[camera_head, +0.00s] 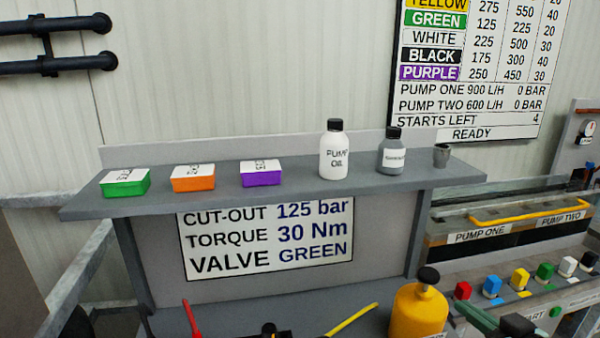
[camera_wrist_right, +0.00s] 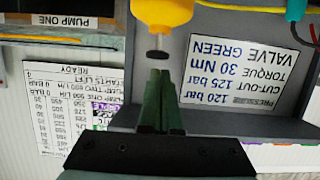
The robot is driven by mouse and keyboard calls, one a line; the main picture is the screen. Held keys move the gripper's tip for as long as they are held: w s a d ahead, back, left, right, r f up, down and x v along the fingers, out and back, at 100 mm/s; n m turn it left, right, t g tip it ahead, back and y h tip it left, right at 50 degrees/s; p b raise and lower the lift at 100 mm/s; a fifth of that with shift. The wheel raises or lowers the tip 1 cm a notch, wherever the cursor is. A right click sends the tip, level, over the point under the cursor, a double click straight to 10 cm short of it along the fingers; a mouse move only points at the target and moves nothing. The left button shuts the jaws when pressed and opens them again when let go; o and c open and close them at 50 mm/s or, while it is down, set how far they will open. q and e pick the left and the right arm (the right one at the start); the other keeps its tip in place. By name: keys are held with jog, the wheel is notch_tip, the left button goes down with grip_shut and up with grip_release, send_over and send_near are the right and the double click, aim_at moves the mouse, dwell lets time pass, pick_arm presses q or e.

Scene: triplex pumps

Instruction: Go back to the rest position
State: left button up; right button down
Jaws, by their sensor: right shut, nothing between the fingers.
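My right gripper (camera_head: 464,309) shows at the bottom right of the head view, just right of the yellow bottle (camera_head: 418,308) with a black cap. In the right wrist view, which is upside down, the green fingers of the right gripper (camera_wrist_right: 160,75) are pressed together with nothing between them. They point towards the yellow bottle (camera_wrist_right: 162,12) and its black cap (camera_wrist_right: 158,55), seemingly apart from it. My left gripper does not show.
A grey shelf (camera_head: 230,196) holds green, orange and purple boxes, a white pump oil bottle (camera_head: 333,155), a grey bottle (camera_head: 391,157) and a small cup (camera_head: 441,156). Coloured buttons (camera_head: 492,286) line the pump bench at right. Red (camera_head: 190,318) and yellow (camera_head: 350,320) handles lie below.

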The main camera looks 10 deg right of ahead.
jog(key=s+a+f+g, duration=0.3)
jog(key=s+f, duration=0.1)
jog(key=f, duration=0.3)
jog(key=s+a+f+g, duration=0.2)
jog(key=s+f, duration=0.2)
jog(key=f, duration=0.2)
jog(key=s+a+f+n+g, duration=0.1)
jog(key=s+a+f+g, duration=0.25)
jog(key=s, duration=0.25)
jog(key=s+a+f+g, duration=0.3)
jog(key=s+a+f, duration=0.15)
jog(key=s, duration=0.25)
jog(key=w+a+f+t, duration=0.2)
jog(key=f+t, duration=0.1)
jog(key=f, duration=0.1)
jog(key=w+a+f+t+y+p, duration=0.1)
jog(key=w+a+f+t, duration=0.1)
jog(key=f, duration=0.3)
jog(key=shift+w+a+f+t+y, duration=0.3)
jog(key=shift+w+a+t, duration=0.1)
jog(key=shift+t, duration=0.25)
